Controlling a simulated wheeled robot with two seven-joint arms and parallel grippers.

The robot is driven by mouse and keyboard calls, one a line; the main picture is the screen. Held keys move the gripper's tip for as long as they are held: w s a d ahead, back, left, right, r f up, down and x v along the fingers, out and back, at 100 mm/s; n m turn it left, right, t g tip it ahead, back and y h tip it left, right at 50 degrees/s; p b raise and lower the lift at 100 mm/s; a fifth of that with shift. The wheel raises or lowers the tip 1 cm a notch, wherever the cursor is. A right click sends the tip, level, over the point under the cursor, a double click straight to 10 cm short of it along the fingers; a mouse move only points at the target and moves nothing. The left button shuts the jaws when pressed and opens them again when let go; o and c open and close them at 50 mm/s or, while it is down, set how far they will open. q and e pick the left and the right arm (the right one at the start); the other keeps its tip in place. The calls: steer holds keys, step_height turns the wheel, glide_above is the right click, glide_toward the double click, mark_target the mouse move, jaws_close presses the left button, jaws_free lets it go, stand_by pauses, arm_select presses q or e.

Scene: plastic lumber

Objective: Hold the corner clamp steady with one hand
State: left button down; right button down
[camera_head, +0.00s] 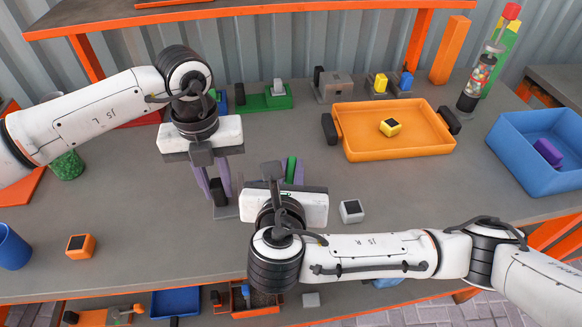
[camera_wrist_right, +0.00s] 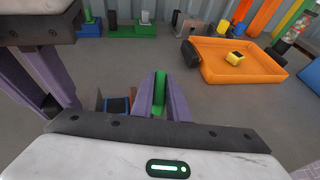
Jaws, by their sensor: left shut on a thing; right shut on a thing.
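The corner clamp shows as a grey base (camera_head: 226,212) with a black handle (camera_head: 219,191) on the table, mostly hidden behind my grippers. My left gripper (camera_head: 219,187) points down with its purple fingers shut on the black handle, which also shows in the right wrist view (camera_wrist_right: 49,104). My right gripper (camera_head: 291,172) is just to the right and nearer. Its purple fingers are shut on a green piece (camera_wrist_right: 161,80), seen upright between them in the right wrist view. What lies under the right gripper is hidden in the head view.
An orange tray (camera_head: 375,153) with a yellow block (camera_head: 390,127) stands at back right. A blue bin (camera_head: 520,180) is far right. An orange block (camera_head: 80,246) is front left. Several coloured fixtures line the back.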

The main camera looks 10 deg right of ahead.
steer(key=m+g+h, duration=0.1)
steer(key=m+h, duration=0.2)
steer(key=shift+a, duration=0.1)
steer(key=shift+m+g+h, duration=0.7)
steer(key=shift+m+h, duration=0.3)
steer(key=shift+h, duration=0.3)
steer(key=c, duration=1.7)
jaws_free()
steer(key=shift+w+r, duration=0.1)
